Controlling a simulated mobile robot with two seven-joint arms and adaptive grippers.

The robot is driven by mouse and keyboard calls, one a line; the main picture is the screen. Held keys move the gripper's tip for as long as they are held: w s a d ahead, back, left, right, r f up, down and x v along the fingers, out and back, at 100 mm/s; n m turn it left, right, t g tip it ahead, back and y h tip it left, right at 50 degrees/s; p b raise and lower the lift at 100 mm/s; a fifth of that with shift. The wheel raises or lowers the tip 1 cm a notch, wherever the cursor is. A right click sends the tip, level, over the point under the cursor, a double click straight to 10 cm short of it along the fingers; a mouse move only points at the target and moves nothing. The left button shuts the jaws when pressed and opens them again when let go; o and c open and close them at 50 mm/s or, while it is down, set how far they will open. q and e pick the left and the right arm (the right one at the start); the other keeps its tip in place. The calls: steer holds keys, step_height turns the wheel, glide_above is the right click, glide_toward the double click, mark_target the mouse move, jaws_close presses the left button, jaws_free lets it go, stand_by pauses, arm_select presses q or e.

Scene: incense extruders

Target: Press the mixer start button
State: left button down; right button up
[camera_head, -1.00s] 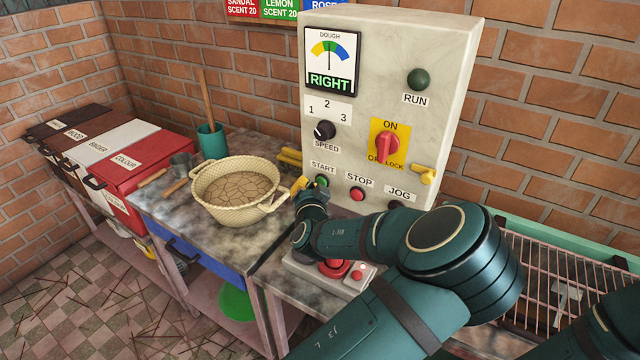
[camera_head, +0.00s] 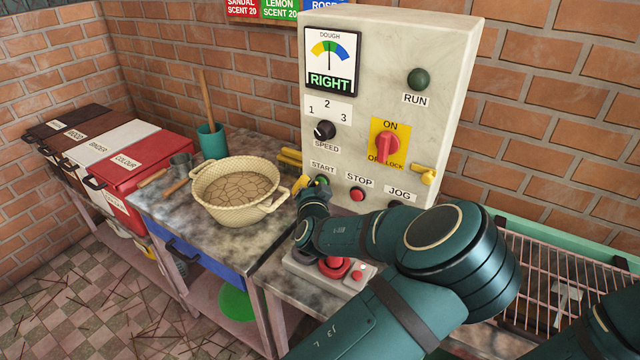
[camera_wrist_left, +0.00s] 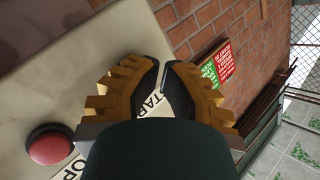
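The mixer control panel (camera_head: 380,110) is a pale box. Its green start button (camera_head: 322,180) sits under the START label (camera_head: 323,167). My left gripper (camera_head: 307,185) is just left of this button in the head view, close to the panel face; I cannot tell whether it touches. In the left wrist view its two yellow-backed fingers (camera_wrist_left: 162,68) have their dark tips almost together, with nothing seen between them. The START label (camera_wrist_left: 152,103) shows partly behind them, and the green button is hidden there. The RUN lamp (camera_head: 418,79) looks dark green. My right gripper is out of view.
The red stop button (camera_head: 357,193) is right of the start button and shows in the left wrist view (camera_wrist_left: 48,145). A dough basket (camera_head: 235,190) stands left of my gripper. A red-buttoned control box (camera_head: 357,280) lies under my left arm.

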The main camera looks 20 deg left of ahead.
arm_select(q)
steer(key=shift+w, duration=0.25)
steer(key=shift+s, duration=0.1)
stand_by(0.4)
steer(key=shift+s, duration=0.85)
steer(key=s, duration=0.5)
steer(key=shift+a, duration=0.4)
stand_by(0.5)
